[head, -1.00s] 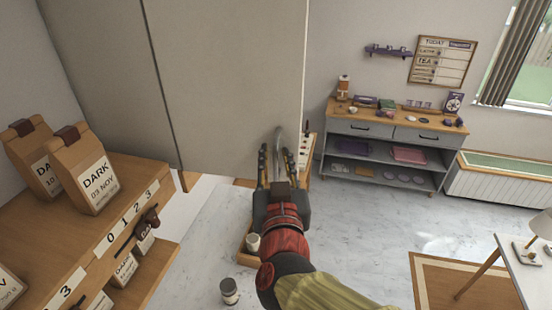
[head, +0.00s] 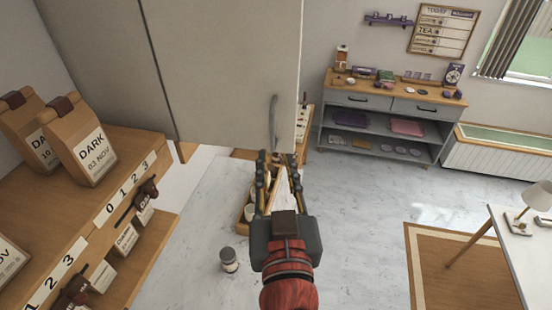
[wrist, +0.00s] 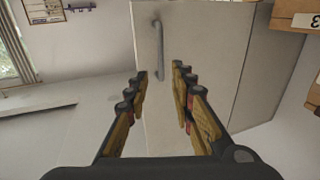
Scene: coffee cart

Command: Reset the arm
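My gripper (head: 279,170) is at the middle of the head view, below a tall pale cabinet door. Its two fingers are spread apart with nothing between them. The cabinet door (head: 225,70) carries a curved metal handle (head: 273,122) near its lower right edge. In the wrist view my gripper (wrist: 160,90) also shows open fingers, with the handle (wrist: 157,45) ahead of and above them, apart from them. The door (wrist: 195,60) looks shut in that view.
A wooden shelf (head: 150,215) with coffee bags (head: 80,145) stands at the left. A wooden tray (head: 247,238) and a small jar (head: 229,259) lie below, left of my gripper. A grey sideboard (head: 365,128) stands at the back right. Floor (head: 365,215) to the right is open.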

